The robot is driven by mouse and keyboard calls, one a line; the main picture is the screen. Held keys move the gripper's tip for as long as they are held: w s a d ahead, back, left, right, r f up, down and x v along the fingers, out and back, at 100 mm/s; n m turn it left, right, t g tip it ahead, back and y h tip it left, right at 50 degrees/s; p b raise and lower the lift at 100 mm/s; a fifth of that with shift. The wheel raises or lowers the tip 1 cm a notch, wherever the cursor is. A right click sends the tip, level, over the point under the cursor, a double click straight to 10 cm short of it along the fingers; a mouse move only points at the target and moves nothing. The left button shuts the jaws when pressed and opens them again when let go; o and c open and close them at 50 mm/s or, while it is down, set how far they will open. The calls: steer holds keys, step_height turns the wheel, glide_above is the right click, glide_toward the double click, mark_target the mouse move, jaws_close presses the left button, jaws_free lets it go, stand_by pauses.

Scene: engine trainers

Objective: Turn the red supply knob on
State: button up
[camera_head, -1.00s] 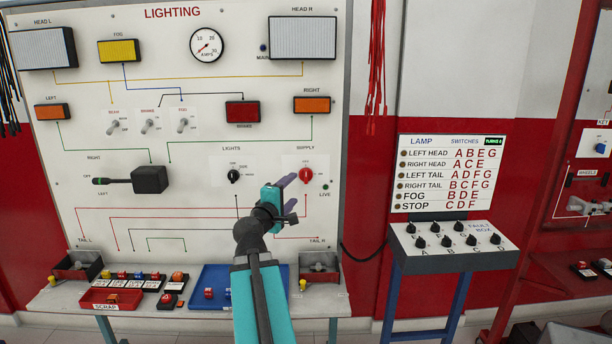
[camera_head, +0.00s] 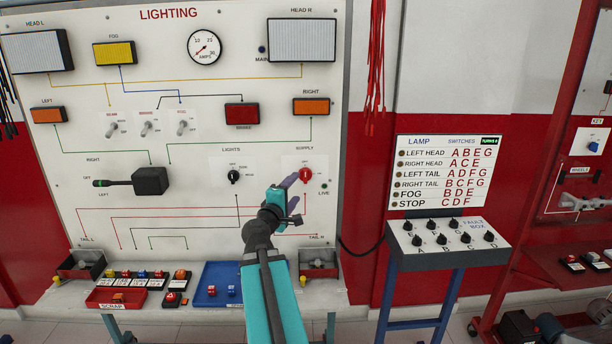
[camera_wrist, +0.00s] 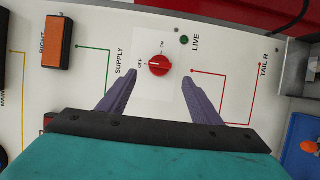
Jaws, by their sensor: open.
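The red supply knob (camera_head: 305,175) is on the white lighting board, under the word SUPPLY. In the wrist view the knob (camera_wrist: 159,65) lies ahead of and between the two purple fingers, with OFF and ON printed beside it. Its light mark appears to point toward OFF. My gripper (camera_head: 291,184) is open and empty, just in front of the board and slightly left of the knob in the head view. In the wrist view my gripper (camera_wrist: 158,74) has its fingers spread on either side of the knob, apart from it.
A black lights knob (camera_head: 233,176) is left of the supply knob. A green live lamp (camera_head: 324,186) sits to its lower right. A bench with a blue tray (camera_head: 217,301) stands below. The fault box (camera_head: 447,252) is at the right.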

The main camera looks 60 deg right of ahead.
mark_target(304, 178)
steer(key=shift+p+x, duration=0.8)
steer(key=shift+x, duration=3.35)
steer(key=c, duration=1)
steer(key=shift+w, duration=0.1)
steer(key=shift+c, duration=0.4)
